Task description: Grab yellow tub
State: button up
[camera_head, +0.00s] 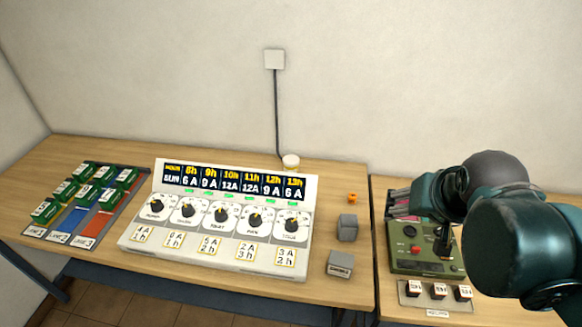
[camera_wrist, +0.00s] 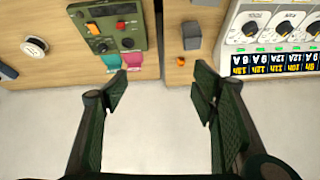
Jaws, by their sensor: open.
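A small orange-yellow object (camera_head: 352,198) sits on the wooden table, right of the white console and behind a grey block. It is the only loose thing of about that colour, and it is too small to tell whether it is a tub. In the wrist view the same object (camera_wrist: 181,61) lies near the table's edge, beyond the fingertips and a little right of the middle between them. My gripper (camera_wrist: 162,88) is open and empty, its two fingers wide apart and touching nothing.
Grey blocks (camera_head: 347,228) stand near the orange-yellow object. A white console (camera_head: 220,235) with dials fills the table's middle. A rack of green blocks (camera_head: 105,235) lies at left. A green control box (camera_head: 420,262) stands right of the gap between tables. A wall rises behind.

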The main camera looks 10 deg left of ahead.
jog(key=w+a+r+m+g+p, duration=0.1)
jog(key=w+a+r, duration=0.15)
jog(key=w, duration=0.45)
jog(key=w+a+r+m+g, duration=0.1)
jog(key=w+a, duration=0.3)
jog(key=w, duration=0.3)
jog(key=m+g+h+p, duration=0.2)
jog(key=m+g+p, duration=0.15)
jog(key=m, duration=0.35)
send_over(290, 160)
jog(key=f, duration=2.3)
jog(key=shift+s+d, duration=0.1)
jog(key=shift+s, duration=0.1)
jog(key=shift+a+f, duration=0.25)
jog(key=shift+f, duration=0.15)
jog(key=shift+w+d+f, duration=0.1)
jog(key=shift+f, duration=0.55)
jog(key=shift+w+d+f, duration=0.1)
jog(key=shift+f, duration=0.5)
jog(key=shift+w+d+f, duration=0.1)
jog(key=shift+w+f, duration=0.05)
jog(key=shift+f, duration=1.15)
jog(key=shift+w+d+f, duration=0.1)
jog(key=shift+f, duration=1.2)
